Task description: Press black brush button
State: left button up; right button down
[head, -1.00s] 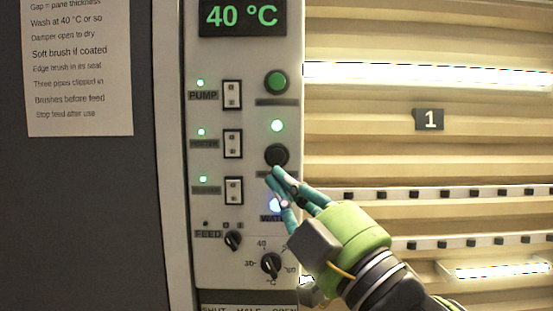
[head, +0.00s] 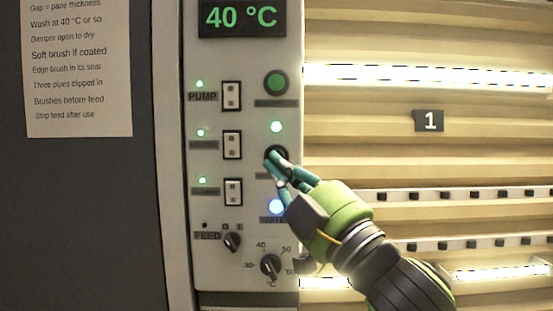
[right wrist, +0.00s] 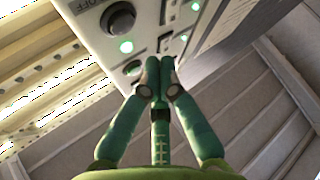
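The black brush button (head: 281,150) is on the white control panel (head: 262,52), below a lit green lamp (head: 276,127) and above a lit blue-white lamp (head: 276,207). My right gripper (head: 273,158) is in front of the button, and its fingertips cover the button's lower left part. I cannot tell whether they touch it. In the right wrist view my right gripper (right wrist: 156,62) has its fingertips together with nothing between them. The label under the button is mostly hidden by the fingers. My left gripper is not in view.
A green button (head: 276,83) sits above the green lamp. Several rocker switches (head: 232,144) with lit lamps stand to the left. The feed knob (head: 232,242) and temperature knob (head: 270,265) are below. Slatted wall and rails lie to the right.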

jog(key=shift+w+p, duration=0.35)
jog(key=shift+w, duration=1.2)
jog(key=shift+w, duration=0.2)
jog(key=shift+w, duration=0.25)
jog(key=shift+w+p, duration=0.35)
jog(key=shift+w, duration=0.05)
dwell(0.9)
jog(key=shift+s, duration=0.8)
jog(key=shift+s, duration=2.5)
